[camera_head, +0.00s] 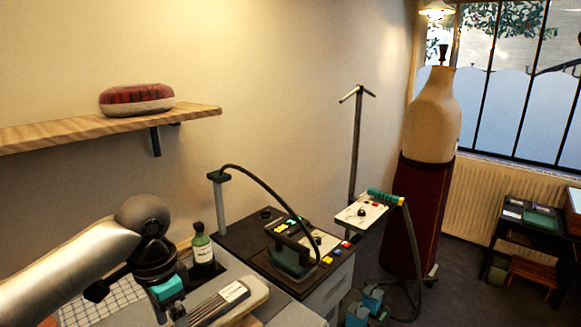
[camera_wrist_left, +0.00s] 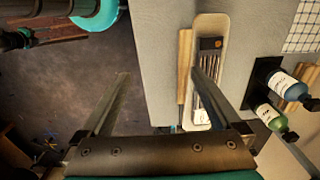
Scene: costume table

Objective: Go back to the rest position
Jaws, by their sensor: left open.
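My left arm comes in from the left in the head view, with its gripper (camera_head: 174,304) low over the near end of the table. In the left wrist view the gripper (camera_wrist_left: 160,76) has its two fingers wide apart with nothing between them. The tray holds slim tools and a dark labelled item (camera_wrist_left: 210,45). My right gripper is not in view.
A green bottle (camera_head: 202,252) stands beside my left wrist; the left wrist view also shows a blue bottle (camera_wrist_left: 290,88). A steam iron (camera_head: 291,259) sits on the dark station. A wall shelf (camera_head: 60,133) carries a red cushion (camera_head: 137,99). A dress form (camera_head: 430,120) stands farther back.

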